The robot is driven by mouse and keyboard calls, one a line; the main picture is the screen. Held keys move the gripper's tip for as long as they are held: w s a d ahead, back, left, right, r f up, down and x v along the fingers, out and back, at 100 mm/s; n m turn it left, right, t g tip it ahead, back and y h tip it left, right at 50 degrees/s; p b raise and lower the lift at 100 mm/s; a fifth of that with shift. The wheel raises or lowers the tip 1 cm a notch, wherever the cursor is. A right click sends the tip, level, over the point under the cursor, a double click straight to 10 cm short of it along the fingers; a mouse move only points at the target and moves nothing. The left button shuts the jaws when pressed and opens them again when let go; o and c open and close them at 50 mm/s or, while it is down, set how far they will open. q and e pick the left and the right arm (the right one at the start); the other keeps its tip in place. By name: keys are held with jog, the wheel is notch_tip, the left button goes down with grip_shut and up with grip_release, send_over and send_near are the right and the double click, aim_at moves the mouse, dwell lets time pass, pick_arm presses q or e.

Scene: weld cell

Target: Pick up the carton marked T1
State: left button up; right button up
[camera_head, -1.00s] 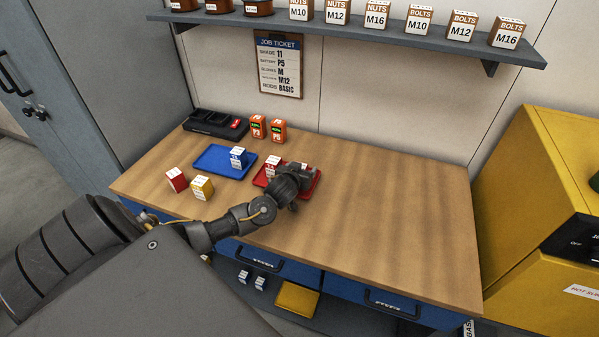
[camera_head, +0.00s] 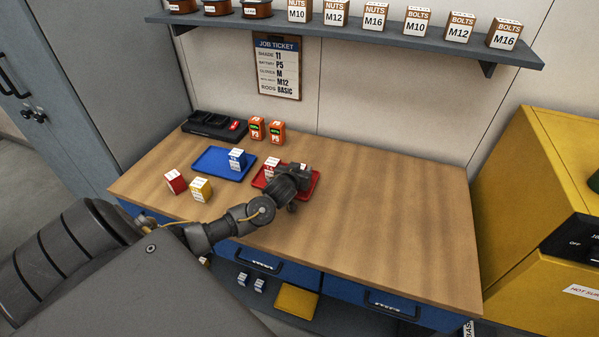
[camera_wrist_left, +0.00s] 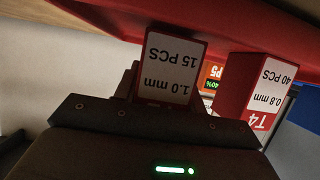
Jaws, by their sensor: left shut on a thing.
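My left gripper (camera_head: 294,173) is low over the red tray (camera_head: 268,186). The T4 carton also shows in the head view (camera_head: 271,166). My right gripper is not in view.
A blue tray (camera_head: 213,170) with a blue and white carton (camera_head: 237,159) lies to the left. Red (camera_head: 175,181) and yellow (camera_head: 201,189) cartons stand at the front left. Orange batteries (camera_head: 266,131) and a black charger (camera_head: 213,126) are behind. The bench's right half is clear.

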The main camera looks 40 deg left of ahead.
pick_arm(q)
jog(key=shift+r, duration=0.4)
jog(key=shift+r+b, duration=0.65)
jog(key=shift+b, duration=0.05)
jog(key=s+d+r+p, duration=0.3)
jog(key=s+d+r, duration=0.4)
jog(key=s+r, duration=0.3)
jog(key=shift+v, duration=1.05)
